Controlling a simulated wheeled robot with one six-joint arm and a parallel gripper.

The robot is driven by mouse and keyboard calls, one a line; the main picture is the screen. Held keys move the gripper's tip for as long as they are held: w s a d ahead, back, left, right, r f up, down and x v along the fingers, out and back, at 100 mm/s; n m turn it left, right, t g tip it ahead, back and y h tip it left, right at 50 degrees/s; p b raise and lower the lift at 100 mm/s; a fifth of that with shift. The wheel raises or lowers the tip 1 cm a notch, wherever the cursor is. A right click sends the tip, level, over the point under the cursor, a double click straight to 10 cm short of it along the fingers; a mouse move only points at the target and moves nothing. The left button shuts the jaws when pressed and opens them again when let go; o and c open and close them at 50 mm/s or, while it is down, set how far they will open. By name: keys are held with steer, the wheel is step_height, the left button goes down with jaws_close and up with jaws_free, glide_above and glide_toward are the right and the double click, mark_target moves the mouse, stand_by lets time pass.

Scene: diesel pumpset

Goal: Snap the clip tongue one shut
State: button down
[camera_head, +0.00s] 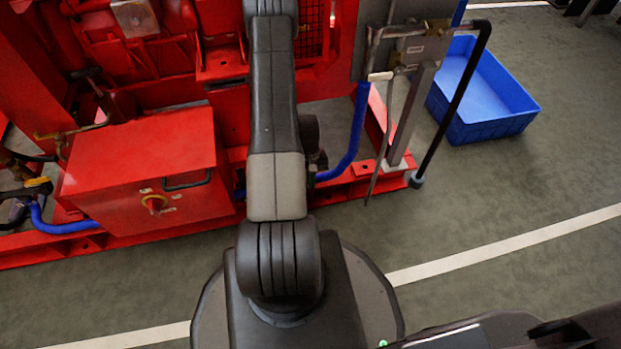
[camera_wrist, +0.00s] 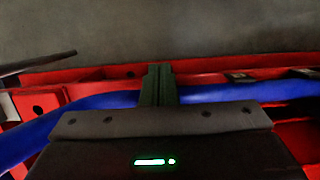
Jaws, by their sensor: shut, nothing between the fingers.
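My gripper (camera_wrist: 159,72) shows in the wrist view with its two dark fingers together and nothing between them. The fingers point at a blue hose (camera_wrist: 225,93) that runs across the picture behind them. I cannot tell whether they touch it. I cannot make out the clip tongue for certain in either view. A small dark fitting with a pale part (camera_wrist: 240,76) lies on the red rail right of the fingers, too blurred to name. In the head view my arm hides the gripper. The blue hose (camera_head: 356,135) shows there right of my arm.
The red base frame (camera_head: 345,190) of the pumpset runs along the floor. A red box (camera_head: 140,150) with a handle stands left of my arm.

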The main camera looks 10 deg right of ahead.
steer(key=shift+s, duration=0.1)
stand_by(0.4)
step_height(320, 180, up, 15)
steer(key=p, duration=0.6)
steer(key=shift+r, duration=0.1)
stand_by(0.3)
step_height(320, 180, down, 15)
steer(key=b, duration=0.5)
steer(key=shift+b, duration=0.35)
